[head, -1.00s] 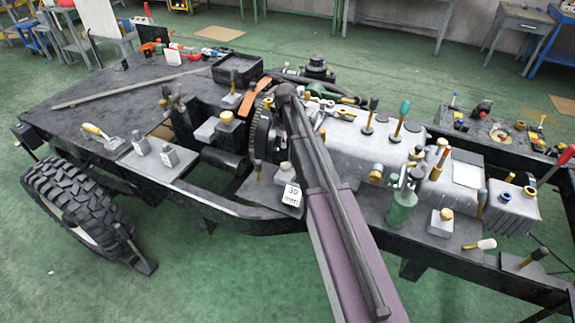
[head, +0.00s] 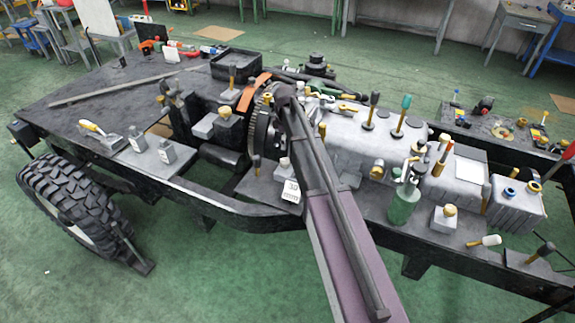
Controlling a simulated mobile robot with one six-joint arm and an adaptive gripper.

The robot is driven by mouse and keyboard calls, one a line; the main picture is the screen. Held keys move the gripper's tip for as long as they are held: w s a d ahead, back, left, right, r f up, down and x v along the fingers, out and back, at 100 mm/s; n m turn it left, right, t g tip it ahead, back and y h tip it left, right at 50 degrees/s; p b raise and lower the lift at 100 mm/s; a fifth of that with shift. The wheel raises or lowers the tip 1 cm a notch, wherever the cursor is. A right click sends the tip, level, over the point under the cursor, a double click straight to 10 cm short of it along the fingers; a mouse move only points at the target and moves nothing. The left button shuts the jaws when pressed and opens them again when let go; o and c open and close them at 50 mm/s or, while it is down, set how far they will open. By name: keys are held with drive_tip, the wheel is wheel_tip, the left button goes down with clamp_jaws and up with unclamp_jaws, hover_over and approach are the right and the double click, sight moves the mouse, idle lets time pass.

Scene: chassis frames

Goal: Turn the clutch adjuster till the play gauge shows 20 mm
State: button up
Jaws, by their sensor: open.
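A white gauge card (head: 291,191) sits beside my arm near the middle of the chassis frame. It appears to read 30, with blurred small print below. A small grey block with a pale knob (head: 284,164) stands just above the card. A thin dark-topped lever (head: 256,162) stands to its left. I cannot tell which part is the clutch adjuster; my arm may cover it. My purple and dark arm crosses the middle of the view, and my gripper is hidden behind it or among the parts near the toothed flywheel (head: 258,128).
The black chassis frame (head: 240,209) fills the middle. The grey gearbox housing (head: 350,135) carries several upright levers. A green bottle (head: 403,207) stands right of my arm. A tyre (head: 72,208) is at the left. Green floor is clear in front.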

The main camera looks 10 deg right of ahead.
sight(286, 161)
drive_tip(key=shift+f+b, duration=4.9)
drive_tip(key=shift+f, duration=0.35)
drive_tip(key=c, duration=1.1)
drive_tip(key=shift+d, duration=0.35)
drive_tip(key=shift+c, duration=0.2)
drive_tip(key=shift+a, duration=0.35)
